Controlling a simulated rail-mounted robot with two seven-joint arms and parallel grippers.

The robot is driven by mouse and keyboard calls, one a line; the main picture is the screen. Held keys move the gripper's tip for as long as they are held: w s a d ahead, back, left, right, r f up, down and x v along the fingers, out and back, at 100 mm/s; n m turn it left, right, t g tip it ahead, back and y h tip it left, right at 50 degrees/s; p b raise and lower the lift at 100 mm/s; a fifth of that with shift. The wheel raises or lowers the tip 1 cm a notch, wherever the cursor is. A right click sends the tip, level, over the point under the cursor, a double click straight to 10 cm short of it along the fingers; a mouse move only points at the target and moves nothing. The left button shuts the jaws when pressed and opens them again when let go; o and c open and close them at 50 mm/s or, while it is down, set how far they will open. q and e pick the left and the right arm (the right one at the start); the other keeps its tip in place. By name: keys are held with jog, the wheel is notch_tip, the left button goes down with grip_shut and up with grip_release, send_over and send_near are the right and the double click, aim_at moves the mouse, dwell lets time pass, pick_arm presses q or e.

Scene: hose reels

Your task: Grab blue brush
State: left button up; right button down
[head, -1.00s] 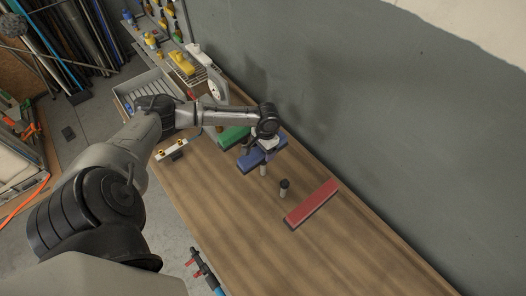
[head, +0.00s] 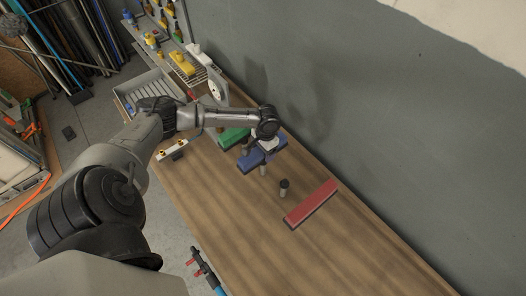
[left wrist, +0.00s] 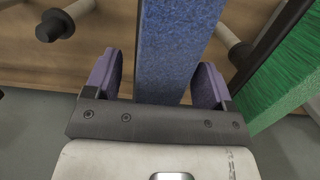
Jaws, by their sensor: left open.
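The blue brush (head: 249,162) lies on the wooden bench beneath my left gripper (head: 267,147), which hides part of it. In the left wrist view, the blue brush (left wrist: 174,40) runs up between the two purple fingers of my left gripper (left wrist: 157,80). The fingers stand apart, one on each side of the brush, with a gap visible on both sides. The gripper is open and not closed on it. My right gripper is not in view.
A green brush (head: 233,137) lies close beside the blue one and is near the right finger in the left wrist view (left wrist: 278,72). A dark-topped peg (head: 284,187) and a red brush (head: 311,204) are to the right. The wall (head: 400,150) borders the bench; its front is mostly clear.

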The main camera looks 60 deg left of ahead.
pick_arm(q)
jog(key=c, duration=1)
